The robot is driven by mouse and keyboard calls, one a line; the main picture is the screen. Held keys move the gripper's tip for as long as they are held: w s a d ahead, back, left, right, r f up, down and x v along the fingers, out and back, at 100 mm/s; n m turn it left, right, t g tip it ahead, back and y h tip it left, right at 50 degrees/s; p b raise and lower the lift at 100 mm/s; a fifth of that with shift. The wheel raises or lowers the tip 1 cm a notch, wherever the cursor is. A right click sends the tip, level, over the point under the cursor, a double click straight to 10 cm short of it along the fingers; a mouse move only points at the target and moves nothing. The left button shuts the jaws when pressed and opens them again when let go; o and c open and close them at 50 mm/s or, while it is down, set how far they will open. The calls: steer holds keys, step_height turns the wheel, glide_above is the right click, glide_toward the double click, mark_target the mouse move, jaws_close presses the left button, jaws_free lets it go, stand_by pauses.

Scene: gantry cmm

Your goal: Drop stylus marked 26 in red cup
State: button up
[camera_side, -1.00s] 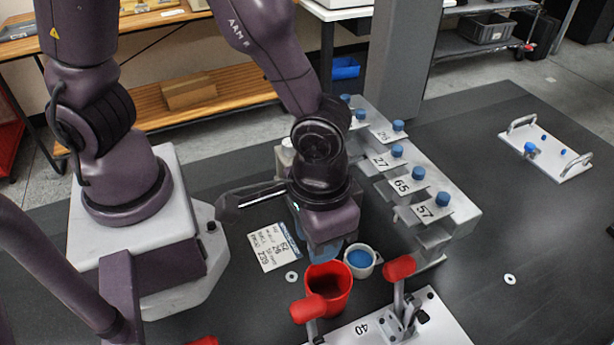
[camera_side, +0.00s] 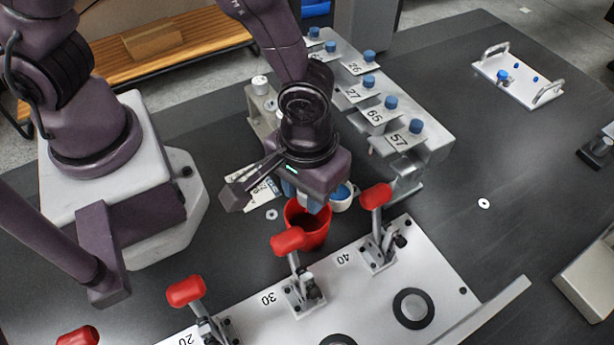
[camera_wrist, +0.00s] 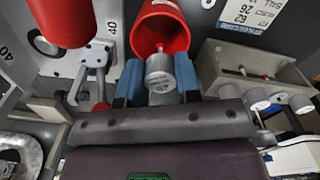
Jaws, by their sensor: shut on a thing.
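My gripper (camera_side: 304,200) hangs just behind and above the rim of the red cup (camera_side: 308,232) in the side view. In the wrist view its blue fingers (camera_wrist: 158,82) are shut on a silver cylindrical stylus (camera_wrist: 160,76); the small print on it is too small to read. The stylus overlaps the near edge of the red cup's mouth (camera_wrist: 178,38) there. I cannot tell whether its lower end is inside the cup. In the side view the stylus is hidden by the gripper.
A rack (camera_side: 432,140) with blue-capped pieces and labels 26, 27, 65 and 57 stands behind. A plate (camera_side: 375,290) with red-handled clamps lies in front. Another small rack (camera_wrist: 225,60) shows in the wrist view.

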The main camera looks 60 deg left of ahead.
steer(key=shift+f, duration=1.45)
steer(key=o, duration=1)
steer(key=shift+c, duration=0.2)
steer(key=shift+r, duration=0.1)
step_height(320, 180, up, 13)
steer(key=shift+f, duration=0.15)
